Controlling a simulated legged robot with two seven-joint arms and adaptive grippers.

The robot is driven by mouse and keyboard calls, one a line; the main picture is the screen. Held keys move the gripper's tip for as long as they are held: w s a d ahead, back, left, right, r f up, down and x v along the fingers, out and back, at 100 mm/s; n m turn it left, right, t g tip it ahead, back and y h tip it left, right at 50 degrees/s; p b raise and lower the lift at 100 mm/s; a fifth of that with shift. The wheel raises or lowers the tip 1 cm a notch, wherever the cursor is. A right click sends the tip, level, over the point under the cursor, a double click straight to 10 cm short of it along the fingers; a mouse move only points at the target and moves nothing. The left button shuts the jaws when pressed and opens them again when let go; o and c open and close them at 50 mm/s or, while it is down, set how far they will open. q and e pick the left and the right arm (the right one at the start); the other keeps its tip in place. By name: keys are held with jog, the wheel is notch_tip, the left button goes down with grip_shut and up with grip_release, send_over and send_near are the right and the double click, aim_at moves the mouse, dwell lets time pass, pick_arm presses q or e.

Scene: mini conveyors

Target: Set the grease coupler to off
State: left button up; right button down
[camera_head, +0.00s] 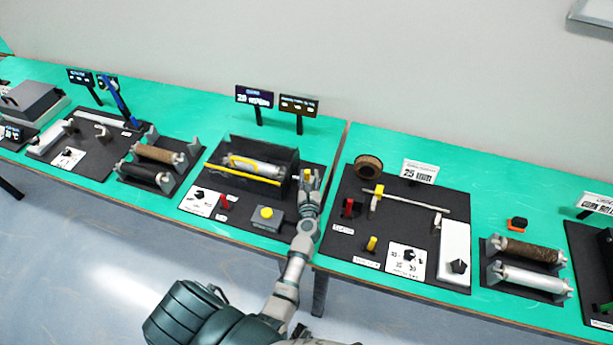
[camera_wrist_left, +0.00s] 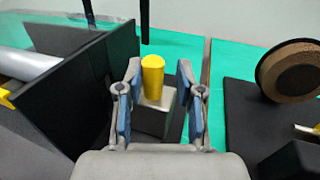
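A yellow upright knob (camera_wrist_left: 153,78) on a grey metal block (camera_wrist_left: 152,118) stands at the right end of a black open-topped box, and may be the grease coupler; no readable label confirms this. In the head view the knob (camera_head: 308,173) shows small at my gripper's tip. My left gripper (camera_head: 309,181) is at the knob. In the left wrist view my left gripper (camera_wrist_left: 158,90) is open, its blue-padded fingers on either side of the knob with gaps between. The block's lower part is hidden by the gripper body. My right gripper is not in view.
The black box (camera_head: 289,160) with a grey cylinder and yellow bar (camera_head: 236,176) stands close left. A yellow button (camera_head: 266,212) and red lever (camera_head: 224,201) sit in front. A brown roll (camera_head: 368,167) is right, past a table seam. Display signs (camera_head: 298,105) stand behind.

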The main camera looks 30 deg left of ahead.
pick_arm(q)
jog(key=shift+a+f, duration=0.1)
jog(key=shift+a, duration=0.25)
jog(key=shift+w+d, duration=0.1)
jog(key=v, duration=0.3)
jog(key=shift+w+d, duration=0.15)
jog(key=shift+d, duration=0.15)
jog(key=v, duration=0.8)
jog(key=shift+s+a+f, duration=0.15)
jog(key=shift+s+a, duration=0.05)
jog(key=shift+s, duration=0.4)
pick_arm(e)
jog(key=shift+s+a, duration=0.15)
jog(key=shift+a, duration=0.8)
pick_arm(q)
jog(key=shift+d, duration=0.2)
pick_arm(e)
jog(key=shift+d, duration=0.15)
